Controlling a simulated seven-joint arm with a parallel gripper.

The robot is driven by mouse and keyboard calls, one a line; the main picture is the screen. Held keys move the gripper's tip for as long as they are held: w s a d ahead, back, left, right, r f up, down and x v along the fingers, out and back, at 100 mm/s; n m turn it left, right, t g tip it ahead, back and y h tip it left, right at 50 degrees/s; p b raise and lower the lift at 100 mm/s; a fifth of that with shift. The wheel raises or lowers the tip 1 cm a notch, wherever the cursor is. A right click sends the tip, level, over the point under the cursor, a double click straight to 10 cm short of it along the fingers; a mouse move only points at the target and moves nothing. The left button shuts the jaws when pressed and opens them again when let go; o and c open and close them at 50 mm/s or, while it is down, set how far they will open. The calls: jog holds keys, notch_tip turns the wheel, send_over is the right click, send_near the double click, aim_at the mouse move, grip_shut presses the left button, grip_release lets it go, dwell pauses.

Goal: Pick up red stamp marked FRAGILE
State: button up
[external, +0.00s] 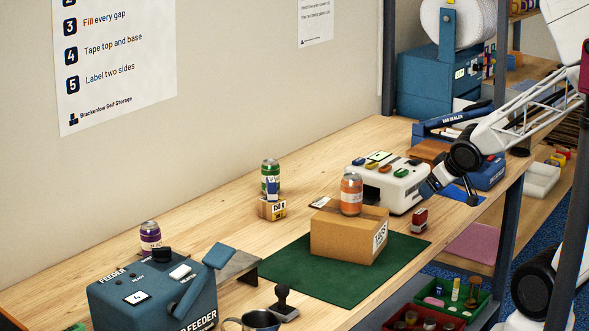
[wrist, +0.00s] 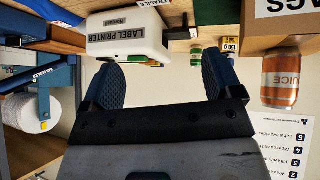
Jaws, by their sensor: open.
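The red stamp (external: 419,219) stands upright on the bench, just right of the green mat and in front of the label printer. It has a dark upper part and a pale band; its lettering is too small to read in the external view. In the wrist view a white label reading FRAGILE (wrist: 150,3) shows at the top edge, cut off by the frame. My gripper (external: 457,191) is above the bench, up and to the right of the stamp and apart from it. Its two blue fingers (wrist: 160,70) are spread with nothing between them.
The white label printer (external: 395,184) stands close behind the stamp. A carton (external: 340,236) with an orange can (external: 351,195) on top sits on the green mat (external: 300,275). A black-handled stamp (external: 283,304) and a blue feeder (external: 150,297) are nearer the front left.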

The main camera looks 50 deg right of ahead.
aim_at(424, 218)
jog(key=d+f+t, duration=0.1)
jog(key=f, duration=0.2)
jog(key=w+d+f+t+y, duration=0.1)
jog(key=f+t, duration=0.1)
jog(key=f, duration=0.1)
jog(key=d+f+n+t, duration=0.1)
jog(key=f, duration=0.2)
jog(key=shift+w+d+f+t+y, duration=0.1)
jog(key=shift+w+d+t+y, duration=0.2)
jog(key=shift+t+y, duration=0.1)
jog(key=shift+s+a+f+t+y, duration=0.15)
jog(key=shift+f+t+y, duration=0.1)
jog(key=shift+f, duration=0.2)
jog(key=shift+s+a+f+t+y, duration=0.15)
jog(key=shift+f+t+y, duration=0.1)
jog(key=shift+f, duration=0.15)
jog(key=shift+w, duration=0.1)
jog(key=shift+x, duration=2.4)
jog(key=shift+f, duration=0.1)
